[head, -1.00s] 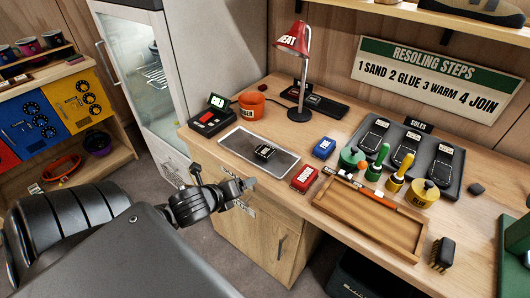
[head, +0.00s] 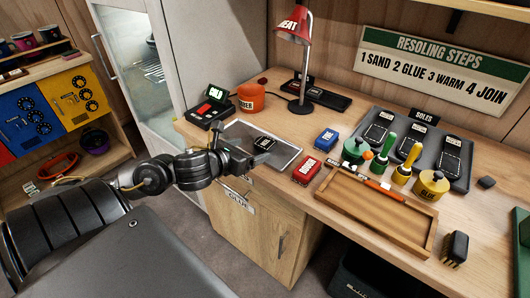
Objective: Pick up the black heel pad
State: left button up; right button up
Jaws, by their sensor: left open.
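The black heel pad (head: 265,142) is a small dark block with pale marking on top. It lies on the grey metal tray (head: 289,161) at the left part of the workbench. My left gripper (head: 262,158) is open and empty, at the tray's near edge, just in front of the pad in the head view. It looks apart from the pad, though its height above the tray is hard to tell. The gripper and wrist hide the tray's near left part. My right gripper is not in view.
Red (head: 307,171) and blue (head: 326,139) boxes stand right of the tray. A wooden tray (head: 375,211) lies further right.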

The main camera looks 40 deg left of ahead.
aim_at(264, 142)
pick_arm(q)
jog(key=shift+w+f+b, duration=0.4)
jog(key=shift+w+b, duration=0.05)
jog(key=shift+w, duration=0.05)
jog(key=shift+w+f+b, duration=0.1)
jog(key=shift+w+b, duration=0.1)
jog(key=shift+b, duration=0.15)
jog(key=shift+w+a+b, duration=0.2)
jog(key=shift+b, duration=0.15)
jog(key=shift+w, duration=0.2)
jog(key=x, duration=0.3)
jog(key=p+x, duration=0.1)
jog(key=shift+w, duration=0.45)
jog(key=c, duration=1.1)
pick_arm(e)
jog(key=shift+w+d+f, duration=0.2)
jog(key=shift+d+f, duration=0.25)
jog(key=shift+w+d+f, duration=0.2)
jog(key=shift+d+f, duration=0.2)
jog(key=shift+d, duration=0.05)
